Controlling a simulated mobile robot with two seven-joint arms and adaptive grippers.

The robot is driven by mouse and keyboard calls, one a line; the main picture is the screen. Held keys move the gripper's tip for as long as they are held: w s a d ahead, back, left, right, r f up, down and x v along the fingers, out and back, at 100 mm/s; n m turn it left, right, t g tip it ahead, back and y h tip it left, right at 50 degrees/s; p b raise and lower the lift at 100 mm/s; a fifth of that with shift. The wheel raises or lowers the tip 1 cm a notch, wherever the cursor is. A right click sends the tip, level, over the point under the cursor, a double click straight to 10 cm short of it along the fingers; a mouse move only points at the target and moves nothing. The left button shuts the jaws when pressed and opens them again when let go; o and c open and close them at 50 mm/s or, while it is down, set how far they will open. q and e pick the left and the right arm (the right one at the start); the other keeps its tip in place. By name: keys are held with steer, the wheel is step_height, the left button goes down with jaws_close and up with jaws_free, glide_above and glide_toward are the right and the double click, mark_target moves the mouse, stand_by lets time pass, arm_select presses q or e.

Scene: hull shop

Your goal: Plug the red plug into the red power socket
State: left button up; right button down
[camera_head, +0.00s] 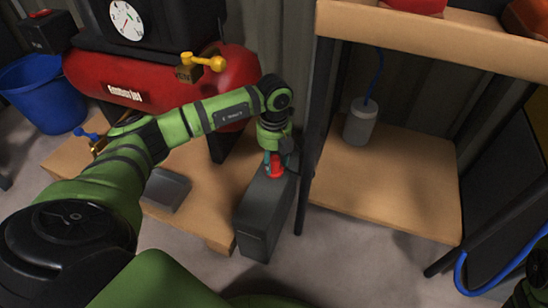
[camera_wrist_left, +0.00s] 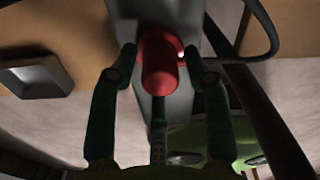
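The red plug (camera_head: 276,170) is at the top of a dark grey upright box (camera_head: 262,215). My left gripper (camera_head: 278,158) points down at it, one finger on each side. In the left wrist view, the red plug (camera_wrist_left: 159,65) sits between the fingertips of my left gripper (camera_wrist_left: 160,50), which close in on its wider far part. The grey box (camera_wrist_left: 183,20) is right behind it. I cannot tell whether the plug touches the box. No separate red socket can be made out; the plug and fingers hide that part of the box top.
A wooden bench (camera_head: 215,180) carries a red compressor (camera_head: 240,75) and a grey tray (camera_head: 166,189). A dark-legged wooden shelf (camera_head: 385,185) with a grey canister (camera_head: 360,121) stands close on the right. A black cable (camera_wrist_left: 272,35) loops beside the right finger.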

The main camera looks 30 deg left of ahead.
stand_by(0.3)
arm_select(q)
step_height(320, 180, up, 12)
stand_by(0.5)
stand_by(0.4)
